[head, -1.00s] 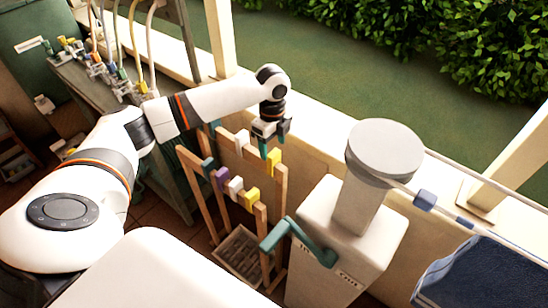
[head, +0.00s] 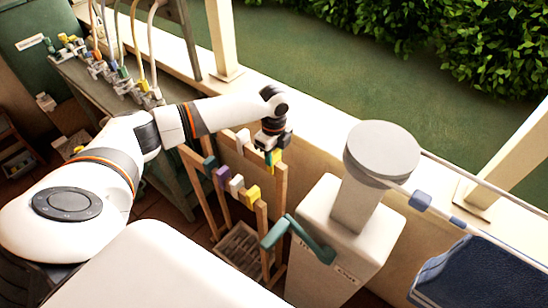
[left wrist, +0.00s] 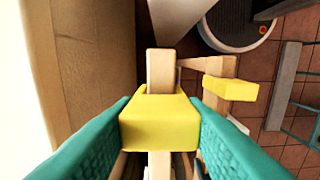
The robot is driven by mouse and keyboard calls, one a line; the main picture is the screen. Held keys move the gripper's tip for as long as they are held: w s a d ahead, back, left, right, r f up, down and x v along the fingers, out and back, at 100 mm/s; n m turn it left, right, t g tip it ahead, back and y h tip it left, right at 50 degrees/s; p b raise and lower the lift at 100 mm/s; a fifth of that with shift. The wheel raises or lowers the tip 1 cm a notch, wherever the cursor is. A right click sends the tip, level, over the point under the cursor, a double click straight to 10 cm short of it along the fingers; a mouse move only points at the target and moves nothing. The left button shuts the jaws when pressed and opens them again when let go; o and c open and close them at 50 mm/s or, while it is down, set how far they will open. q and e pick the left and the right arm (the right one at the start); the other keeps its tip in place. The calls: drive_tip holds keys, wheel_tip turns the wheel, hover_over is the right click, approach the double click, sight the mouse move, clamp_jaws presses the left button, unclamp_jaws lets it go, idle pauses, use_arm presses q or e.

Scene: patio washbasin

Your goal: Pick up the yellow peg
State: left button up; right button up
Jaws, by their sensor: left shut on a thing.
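A yellow peg (head: 278,155) sits at the right end of the back rail of a wooden rack (head: 283,190). In the left wrist view the yellow peg (left wrist: 160,132) lies between the two teal fingers, with the wooden rail showing behind and below it. My left gripper (head: 271,160) reaches down from above and is shut on this peg; its fingers (left wrist: 160,112) press on both sides. The fingers partly hide the peg in the head view. A second yellow peg (head: 252,193) is on the front rail, also seen in the left wrist view (left wrist: 230,89).
Purple (head: 221,178), white (head: 236,185) and teal (head: 209,163) pegs sit on the front rail. A white pump-like post with a teal handle (head: 290,235) stands close on the right. A cream wall ledge (head: 320,118) runs behind the rack.

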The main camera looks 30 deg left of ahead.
use_arm(q)
wheel_tip(320, 180, up, 9)
drive_tip(key=shift+f+b, duration=0.1)
drive_tip(key=shift+b, duration=1.05)
drive_tip(key=shift+r, duration=0.65)
